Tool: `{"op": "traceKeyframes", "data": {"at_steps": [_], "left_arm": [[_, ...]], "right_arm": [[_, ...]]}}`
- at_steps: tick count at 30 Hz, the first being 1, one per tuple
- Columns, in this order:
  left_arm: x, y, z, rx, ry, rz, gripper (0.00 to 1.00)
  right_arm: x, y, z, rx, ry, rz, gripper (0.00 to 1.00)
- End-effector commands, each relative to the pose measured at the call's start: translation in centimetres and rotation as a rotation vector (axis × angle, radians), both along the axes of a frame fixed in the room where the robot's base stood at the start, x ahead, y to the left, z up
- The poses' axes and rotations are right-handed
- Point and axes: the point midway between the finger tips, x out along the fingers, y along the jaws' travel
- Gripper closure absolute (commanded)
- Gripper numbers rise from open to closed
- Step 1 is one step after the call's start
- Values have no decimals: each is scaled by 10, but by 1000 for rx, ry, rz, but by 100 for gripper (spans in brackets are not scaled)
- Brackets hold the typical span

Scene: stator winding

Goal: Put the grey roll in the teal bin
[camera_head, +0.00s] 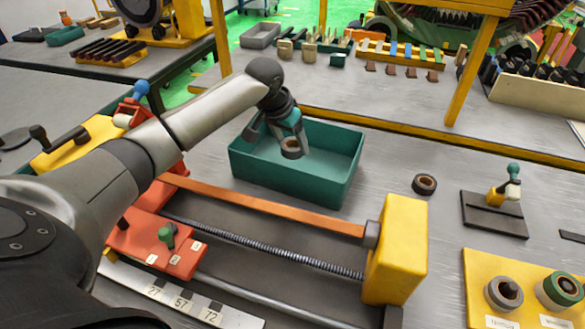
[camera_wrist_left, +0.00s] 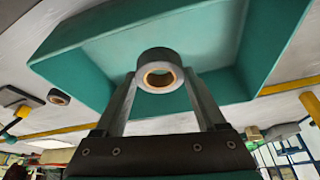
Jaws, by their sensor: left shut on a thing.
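The grey roll (camera_head: 293,151) has a tan core and is held in my left gripper (camera_head: 290,142). The left gripper is shut on it, with a finger on each side of the roll. In the left wrist view the grey roll (camera_wrist_left: 159,60) sits between the fingertips. The teal bin (camera_head: 285,181) is an open rectangular tray on the table, and the roll is over its opening. In the wrist view the teal bin (camera_wrist_left: 85,72) spreads behind the roll. The exact height of the roll above the bin floor is hard to tell. My right gripper is not in view.
A dark roll (camera_head: 424,184) lies on the table right of the bin. A yellow board (camera_head: 480,265) at the lower right holds a grey and a green roll. An orange bar and a screw rod (camera_head: 270,251) run in front of the bin. A yellow rail crosses behind it.

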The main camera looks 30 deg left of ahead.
Motion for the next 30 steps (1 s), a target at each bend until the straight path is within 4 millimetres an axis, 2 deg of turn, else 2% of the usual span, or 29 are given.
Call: {"op": "traceKeyframes", "data": {"at_steps": [1,8,12,16,29,30], "left_arm": [[0,0,-10,0,0,0,83],[0,0,-29,-1,0,0,83],[-1,-1,-56,0,2,-1,83],[0,0,-73,0,0,0,83],[0,0,-79,-1,-1,0,83],[0,0,-80,-1,-1,1,26]], "right_arm": [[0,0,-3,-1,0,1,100],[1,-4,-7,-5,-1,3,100],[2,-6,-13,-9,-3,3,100],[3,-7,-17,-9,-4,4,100],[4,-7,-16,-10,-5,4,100],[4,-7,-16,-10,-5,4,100]]}}
